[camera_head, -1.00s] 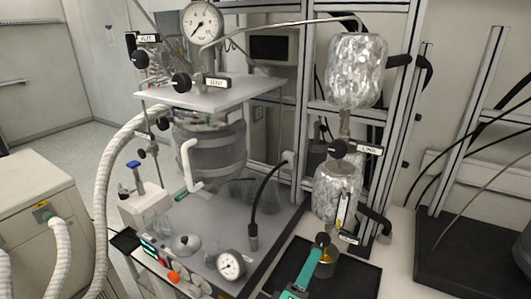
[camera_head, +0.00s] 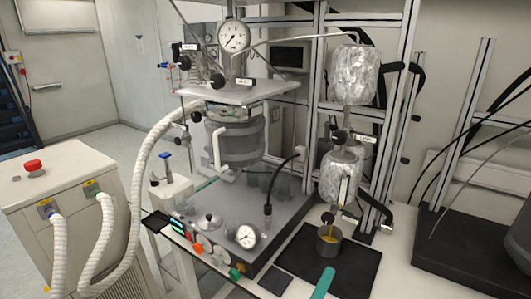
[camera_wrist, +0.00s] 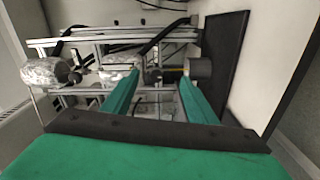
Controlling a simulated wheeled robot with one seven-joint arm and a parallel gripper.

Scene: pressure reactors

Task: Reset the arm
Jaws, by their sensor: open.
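My gripper (camera_wrist: 159,78) shows in the wrist view as two teal fingers spread apart with nothing between them. In the head view only a teal part of my gripper (camera_head: 323,283) shows at the bottom edge, in front of the metal cup (camera_head: 329,240) and apart from it. The cup is grey, with something yellow inside, and stands upright on a black mat (camera_head: 350,270) below the outlet of the lower foil-wrapped vessel (camera_head: 340,178). In the wrist view a grey cylinder (camera_wrist: 201,68), apparently this cup, sits beyond the right finger.
The upper foil-wrapped vessel (camera_head: 354,75) hangs on a metal frame (camera_head: 311,110). A jacketed reactor (camera_head: 237,132) stands left of it, with a gauge (camera_head: 246,236) in front. A cabinet (camera_head: 70,215) with white hoses is at the left. The right tabletop (camera_head: 400,262) has bare room.

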